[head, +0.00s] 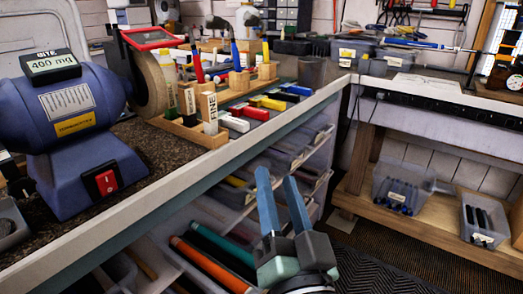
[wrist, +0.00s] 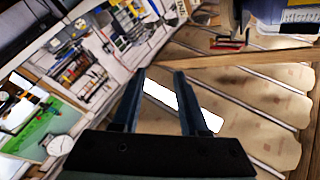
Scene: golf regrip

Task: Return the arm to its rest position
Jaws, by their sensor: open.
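My gripper (head: 282,205) is in the lower middle of the head view, in front of the workbench's front edge. Its two blue-grey fingers point up and stand apart with nothing between them. In the wrist view my gripper (wrist: 155,85) also shows two separate dark fingers, with a bright white panel and wooden boards behind the gap. My gripper touches nothing that I can see.
A blue bench grinder (head: 75,130) stands on the workbench (head: 190,187) at left. A wooden rack (head: 190,132) holds stones and several coloured grips. A second bench (head: 440,125) is at right; dark matting (head: 390,260) covers the floor.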

